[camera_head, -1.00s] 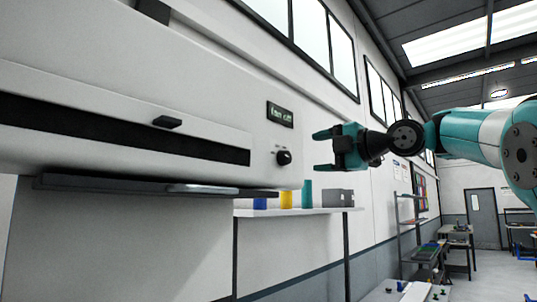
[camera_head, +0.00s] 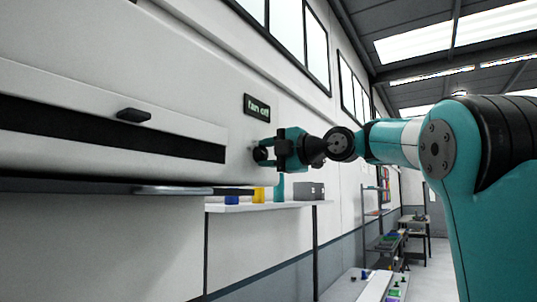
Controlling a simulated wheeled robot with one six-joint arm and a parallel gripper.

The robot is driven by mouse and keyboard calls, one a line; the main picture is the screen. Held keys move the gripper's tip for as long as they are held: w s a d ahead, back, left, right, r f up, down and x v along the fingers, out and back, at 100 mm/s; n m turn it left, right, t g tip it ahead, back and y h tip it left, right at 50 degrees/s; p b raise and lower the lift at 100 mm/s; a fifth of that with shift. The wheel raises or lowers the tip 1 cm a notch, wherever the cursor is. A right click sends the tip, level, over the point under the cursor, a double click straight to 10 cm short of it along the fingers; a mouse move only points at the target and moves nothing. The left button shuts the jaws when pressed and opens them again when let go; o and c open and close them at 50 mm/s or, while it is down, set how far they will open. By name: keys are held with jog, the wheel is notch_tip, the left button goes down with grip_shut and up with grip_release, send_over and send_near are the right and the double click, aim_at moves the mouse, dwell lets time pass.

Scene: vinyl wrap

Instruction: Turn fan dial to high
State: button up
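The fan dial (camera_head: 260,154) is a small dark knob on the white front panel of the machine, below and close to the small display (camera_head: 257,107). The display shows green text that reads "fan off". My gripper (camera_head: 264,152) is at the dial, with one finger above it and one below. The fingers and the gripper body hide part of the dial and its marks. Whether the fingers touch or grip the dial cannot be told from this view.
A long slot with a black handle (camera_head: 134,115) runs along the panel to the left. Below is a shelf (camera_head: 225,207) with a blue, a yellow and a teal item and a grey box (camera_head: 308,191). Racks and a table stand farther back on the right.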

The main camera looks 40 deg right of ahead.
jog(key=shift+c, duration=0.9)
